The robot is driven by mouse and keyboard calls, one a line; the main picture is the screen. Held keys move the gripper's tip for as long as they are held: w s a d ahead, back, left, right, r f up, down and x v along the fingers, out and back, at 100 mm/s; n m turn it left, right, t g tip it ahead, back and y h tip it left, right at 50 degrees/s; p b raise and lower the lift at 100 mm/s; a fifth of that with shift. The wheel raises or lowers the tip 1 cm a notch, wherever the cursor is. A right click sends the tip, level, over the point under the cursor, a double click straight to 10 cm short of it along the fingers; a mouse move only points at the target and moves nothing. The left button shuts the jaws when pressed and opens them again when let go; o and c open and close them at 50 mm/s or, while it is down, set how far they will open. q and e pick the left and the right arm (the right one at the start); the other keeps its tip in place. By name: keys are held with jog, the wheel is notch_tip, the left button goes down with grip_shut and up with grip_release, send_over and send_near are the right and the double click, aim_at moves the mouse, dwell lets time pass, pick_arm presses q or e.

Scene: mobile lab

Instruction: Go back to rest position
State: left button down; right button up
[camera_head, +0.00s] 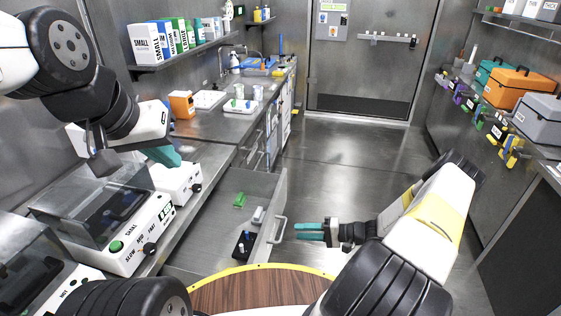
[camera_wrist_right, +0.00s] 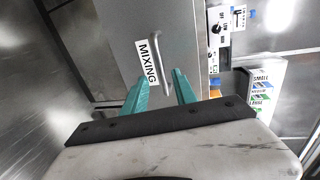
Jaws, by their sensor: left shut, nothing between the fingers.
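My left gripper (camera_head: 166,156), with teal fingers, is shut and empty above the bench at the left, close to a white device (camera_head: 178,184). My right gripper (camera_head: 299,231) is low at the centre, just right of the open drawer's handle (camera_head: 276,229), with a small gap between them. In the right wrist view its two teal fingers (camera_wrist_right: 160,86) are spread apart with nothing held. The drawer front (camera_wrist_right: 115,38), labelled MIXING, and its handle (camera_wrist_right: 159,62) are straight ahead of the fingers.
The open drawer holds a green item (camera_head: 240,199) and a black item (camera_head: 244,245). A shaker (camera_head: 110,225) stands on the left bench. A round wooden top (camera_head: 245,293) is in front. Toolboxes (camera_head: 520,88) line the right shelf. The floor (camera_head: 340,160) toward the door is clear.

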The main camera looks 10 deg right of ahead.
jog(key=s+a+r+n+g+h, duration=0.1)
jog(key=s+r+n+g+h, duration=0.2)
jog(key=r, duration=1.2)
jog(key=s+r+n+g+h, duration=0.1)
jog(key=r+n+g+h, duration=0.3)
jog(key=r, duration=1.2)
jog(key=s+r+m+t+h, duration=0.2)
jog(key=s+r+t+h, duration=0.3)
jog(key=s+r, duration=1.1)
jog(key=a+r+t, duration=0.1)
jog(key=t, duration=0.1)
jog(key=shift+s+t, duration=0.15)
jog(key=shift+t, duration=0.25)
